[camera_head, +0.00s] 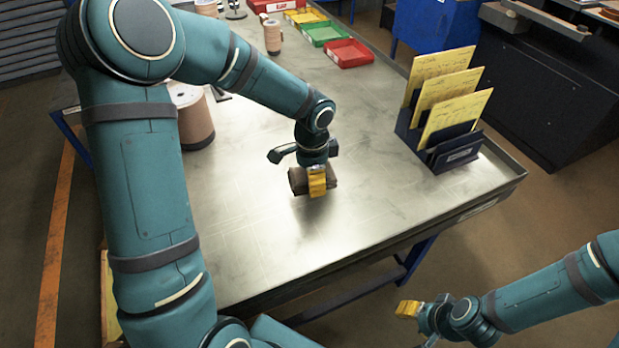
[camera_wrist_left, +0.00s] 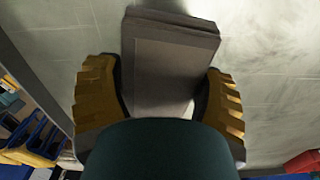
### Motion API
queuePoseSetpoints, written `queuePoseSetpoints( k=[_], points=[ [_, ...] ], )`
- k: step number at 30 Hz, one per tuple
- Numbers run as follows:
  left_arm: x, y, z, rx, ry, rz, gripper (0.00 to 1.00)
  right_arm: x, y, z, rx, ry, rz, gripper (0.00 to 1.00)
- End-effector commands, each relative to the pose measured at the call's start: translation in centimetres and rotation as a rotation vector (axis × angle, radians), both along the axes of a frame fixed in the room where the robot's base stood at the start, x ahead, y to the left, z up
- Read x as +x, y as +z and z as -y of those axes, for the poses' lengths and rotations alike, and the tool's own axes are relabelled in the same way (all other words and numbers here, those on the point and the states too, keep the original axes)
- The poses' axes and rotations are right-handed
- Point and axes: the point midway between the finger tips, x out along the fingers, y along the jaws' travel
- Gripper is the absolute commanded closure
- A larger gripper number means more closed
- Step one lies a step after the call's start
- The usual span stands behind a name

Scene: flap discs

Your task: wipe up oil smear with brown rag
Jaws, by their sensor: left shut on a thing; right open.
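The brown rag (camera_head: 298,181) is a folded, dark brown pad on the metal workbench (camera_head: 380,210), near the middle of its front part. My left gripper (camera_head: 317,182) reaches down from above and is shut on the rag. In the left wrist view the rag (camera_wrist_left: 170,60) lies between the two yellow fingers of the left gripper (camera_wrist_left: 160,95). I cannot tell whether the rag touches the bench. No distinct oil smear can be made out; the bench shows only faint streaks. My right gripper (camera_head: 418,310) is open and empty, off the bench's front right edge.
A file rack (camera_head: 440,150) with yellow sheets stands at the bench's right. Red (camera_head: 348,53), green (camera_head: 323,34) and yellow (camera_head: 305,17) trays line the back. A large spool (camera_head: 192,117) and a smaller one (camera_head: 273,37) stand left and behind. The front right bench top is clear.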

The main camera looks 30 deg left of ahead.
Motion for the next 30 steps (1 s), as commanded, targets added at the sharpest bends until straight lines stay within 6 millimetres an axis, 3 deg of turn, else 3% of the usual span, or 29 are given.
queuePoseSetpoints(
  k=[12, 30],
  points=[
    [0.4, 3.8, 0.8, -0.001, 0.003, 0.001, 0.67, 0.2, 2.9, 0.1, -0.001, -0.007, 0.003, 0.53],
    [0.4, 3.9, 0.9, 0.000, 0.003, 0.000, 0.67, 0.2, 2.9, 0.1, -0.002, -0.008, 0.004, 0.53]
  ],
)
